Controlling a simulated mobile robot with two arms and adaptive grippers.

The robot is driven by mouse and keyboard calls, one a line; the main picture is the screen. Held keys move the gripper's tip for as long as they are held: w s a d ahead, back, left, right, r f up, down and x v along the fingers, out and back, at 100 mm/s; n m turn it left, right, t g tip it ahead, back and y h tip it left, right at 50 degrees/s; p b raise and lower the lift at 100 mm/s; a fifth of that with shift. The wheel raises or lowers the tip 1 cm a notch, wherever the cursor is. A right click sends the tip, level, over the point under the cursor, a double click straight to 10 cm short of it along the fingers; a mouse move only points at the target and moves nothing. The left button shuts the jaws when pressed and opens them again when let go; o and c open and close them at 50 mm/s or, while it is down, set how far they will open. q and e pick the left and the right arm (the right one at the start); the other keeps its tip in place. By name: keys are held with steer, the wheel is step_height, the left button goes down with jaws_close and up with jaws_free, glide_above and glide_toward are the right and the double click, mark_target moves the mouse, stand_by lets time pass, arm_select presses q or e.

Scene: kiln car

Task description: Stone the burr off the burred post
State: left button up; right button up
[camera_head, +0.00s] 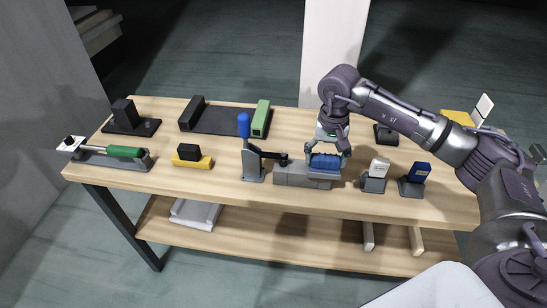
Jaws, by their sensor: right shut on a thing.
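My right gripper (329,150) reaches in from the right and points down, shut on a blue block (325,163). The blue block is low over, or resting on, the right part of a grey block-like piece (293,174); I cannot tell if they touch. The grey piece lies on the bench beside a toggle clamp (253,163) with a blue upright handle (243,125), whose dark arm reaches over its left end. It may be the burred post, but no burr can be made out. My left gripper is not in view.
On the wooden bench (225,178), a green-handled tool (124,151) lies on a rest at left. A yellow-and-black block (192,157) and a black tray (222,119) with a green bar (261,119) stand nearby. Right are stands with white (379,166) and blue (419,171) pieces.

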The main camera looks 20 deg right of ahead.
steer(key=shift+w+d+b, duration=0.25)
steer(key=shift+w+d, duration=0.25)
steer(key=shift+w, duration=0.4)
steer(key=shift+w+d+b, duration=0.25)
steer(key=shift+w+d, duration=0.2)
steer(key=shift+w, duration=0.4)
steer(key=shift+w+a, duration=0.6)
steer(key=shift+a, duration=0.35)
steer(key=shift+w+a, duration=0.55)
steer(key=shift+a, duration=0.4)
steer(key=s+a, duration=0.2)
steer(key=s, duration=0.1)
steer(key=s+a, duration=0.1)
steer(key=shift+s, duration=0.3)
steer(key=shift+p, duration=0.3)
